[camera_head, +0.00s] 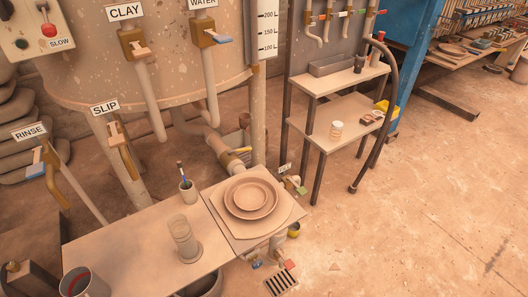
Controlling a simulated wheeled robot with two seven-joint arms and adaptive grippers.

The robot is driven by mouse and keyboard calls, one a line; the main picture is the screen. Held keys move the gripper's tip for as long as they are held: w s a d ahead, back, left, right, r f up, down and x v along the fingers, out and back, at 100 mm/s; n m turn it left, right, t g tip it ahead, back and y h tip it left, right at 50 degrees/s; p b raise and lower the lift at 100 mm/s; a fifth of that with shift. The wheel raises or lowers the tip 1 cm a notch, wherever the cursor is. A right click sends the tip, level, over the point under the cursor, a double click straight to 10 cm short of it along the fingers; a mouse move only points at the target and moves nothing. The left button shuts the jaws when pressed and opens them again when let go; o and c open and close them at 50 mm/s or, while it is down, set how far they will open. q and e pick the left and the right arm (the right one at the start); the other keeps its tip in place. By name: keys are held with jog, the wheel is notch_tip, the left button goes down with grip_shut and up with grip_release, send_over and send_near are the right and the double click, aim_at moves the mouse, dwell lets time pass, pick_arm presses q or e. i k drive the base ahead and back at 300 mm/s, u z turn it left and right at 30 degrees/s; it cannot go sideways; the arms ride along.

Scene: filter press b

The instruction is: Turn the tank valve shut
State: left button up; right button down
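A large speckled tank (150,65) stands at the upper left on legs. The clay valve (134,45) has a tan lever, and the water valve (210,36) has a blue lever; both are on its front. The slip valve (119,142) has a tan lever and sits below them. The rinse valve (45,167) has a blue lever and is at the far left. A thick pipe (228,158) with a yellowish part runs low behind the table. No label reads "tank", so I cannot tell which valve is meant. Neither gripper is in view.
A table (135,235) in front holds a glass jar (183,240), a brush cup (187,188) and a board with stacked plates (250,198). A shelf rack (345,105) with a hose stands right of the tank. A floor drain (281,283) is at bottom centre. Open floor lies right.

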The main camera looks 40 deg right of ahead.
aim_at(246, 150)
jog(key=z, duration=0.35)
jog(key=i, duration=1.05)
jog(key=u, duration=0.45)
